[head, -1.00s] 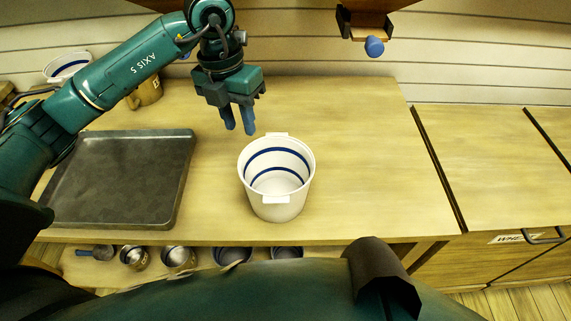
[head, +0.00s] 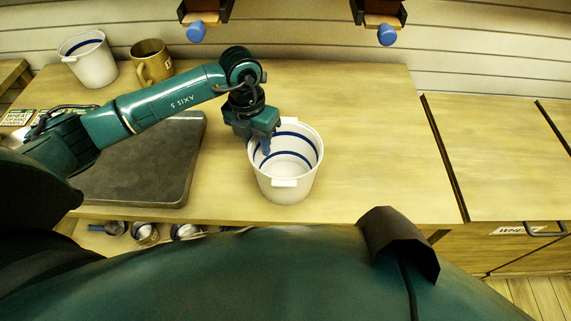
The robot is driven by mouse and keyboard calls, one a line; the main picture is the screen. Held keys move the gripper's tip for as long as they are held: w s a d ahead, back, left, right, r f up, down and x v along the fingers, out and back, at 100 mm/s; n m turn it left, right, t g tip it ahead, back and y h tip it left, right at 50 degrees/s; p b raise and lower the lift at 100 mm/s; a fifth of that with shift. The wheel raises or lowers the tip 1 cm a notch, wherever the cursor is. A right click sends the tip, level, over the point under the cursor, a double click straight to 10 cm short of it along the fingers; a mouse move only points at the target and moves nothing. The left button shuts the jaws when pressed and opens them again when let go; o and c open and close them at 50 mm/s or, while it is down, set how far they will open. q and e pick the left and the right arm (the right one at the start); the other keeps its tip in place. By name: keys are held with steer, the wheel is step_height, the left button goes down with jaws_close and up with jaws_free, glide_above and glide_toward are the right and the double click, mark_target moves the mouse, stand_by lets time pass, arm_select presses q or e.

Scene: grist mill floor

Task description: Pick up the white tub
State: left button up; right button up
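A white tub (head: 287,188) with blue bands inside and small tabs on its rim stands upright on the wooden counter, a little right of centre. My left gripper (head: 265,147) points down at the tub's left rear rim. A blue fingertip shows against the tub's inside. The other finger is not clearly visible, so I cannot tell how wide the fingers stand or whether they touch the wall. A second white tub (head: 92,66) with a blue band stands at the back left. My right gripper is not in view.
A dark flat tray (head: 140,180) lies left of the near tub, under my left arm. A brown mug (head: 153,66) stands at the back. Metal cups (head: 146,233) sit on a lower shelf. The counter (head: 375,150) right of the tub is clear.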

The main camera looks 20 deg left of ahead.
arm_select(q)
steer(key=shift+f, duration=0.25)
steer(key=shift+c, duration=0.5)
jaws_close()
